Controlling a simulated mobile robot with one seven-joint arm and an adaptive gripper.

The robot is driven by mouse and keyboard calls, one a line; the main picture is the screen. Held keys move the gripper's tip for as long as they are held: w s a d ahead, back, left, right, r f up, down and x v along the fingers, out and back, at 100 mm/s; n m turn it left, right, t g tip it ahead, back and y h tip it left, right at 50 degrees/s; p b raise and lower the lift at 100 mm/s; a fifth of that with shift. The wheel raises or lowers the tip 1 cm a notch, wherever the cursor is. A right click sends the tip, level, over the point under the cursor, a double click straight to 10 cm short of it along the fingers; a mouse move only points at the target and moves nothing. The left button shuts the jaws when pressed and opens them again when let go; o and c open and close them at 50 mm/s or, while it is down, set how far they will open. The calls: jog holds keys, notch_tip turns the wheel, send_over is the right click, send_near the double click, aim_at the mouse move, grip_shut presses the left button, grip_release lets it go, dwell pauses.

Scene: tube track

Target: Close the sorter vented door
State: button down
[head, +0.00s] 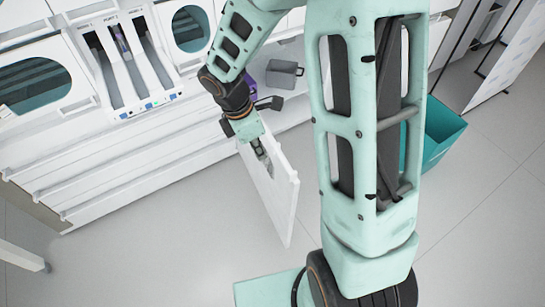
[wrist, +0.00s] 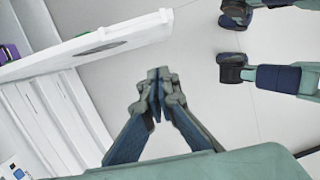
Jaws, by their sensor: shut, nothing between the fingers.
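The sorter vented door (head: 278,192) is a white panel standing open, jutting out from the white machine front in the head view. In the wrist view the door (wrist: 130,32) crosses the upper left, with a dark oval vent on it. My gripper (head: 265,158) is beside the door's upper part in the head view, overlapping its face. In the wrist view my gripper (wrist: 158,77) has its fingertips together and empty, below and right of the door's edge. A gap shows there, but I cannot tell the true distance. The door's hinge is hidden behind my arm.
The white machine (head: 115,155) with slots and round windows fills the left. A grey box (head: 284,74) and a purple item (head: 249,82) are near the door's opening. A teal bin (head: 440,133) stands at the right. The grey floor (head: 180,245) before the machine is clear.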

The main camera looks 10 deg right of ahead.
jog(key=w+d+f+b, duration=0.1)
jog(key=d+f, duration=0.5)
jog(key=f, duration=0.4)
jog(key=shift+w+f, duration=0.15)
jog(key=shift+f, duration=0.05)
jog(key=shift+d, duration=0.15)
